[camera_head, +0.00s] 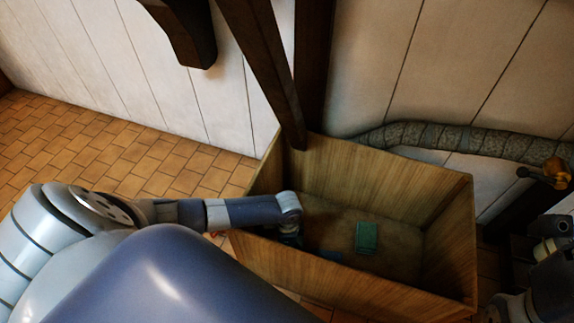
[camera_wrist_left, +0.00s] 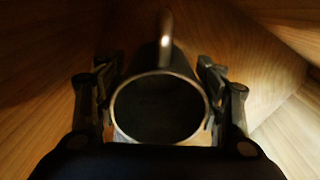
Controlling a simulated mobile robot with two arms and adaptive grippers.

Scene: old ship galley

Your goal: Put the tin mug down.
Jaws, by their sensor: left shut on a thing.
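The tin mug (camera_wrist_left: 158,108) fills the middle of the left wrist view. I look into its dark round opening, with a pale metal rim and the handle at the far side. My left gripper (camera_wrist_left: 158,72) is shut on the mug, with a finger on either side. In the head view my left arm reaches over the near left wall of a wooden crate (camera_head: 385,170), and the left gripper (camera_head: 290,238) is down inside it. The mug cannot be made out there. Whether its base touches the crate floor is hidden.
A small green block-like thing (camera_head: 366,237) lies on the crate floor, right of my left gripper. A dark blue shape (camera_head: 322,256) lies near it. A dark wooden post (camera_head: 262,60) stands at the crate's back left corner. Tiled floor (camera_head: 110,150) is clear at left.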

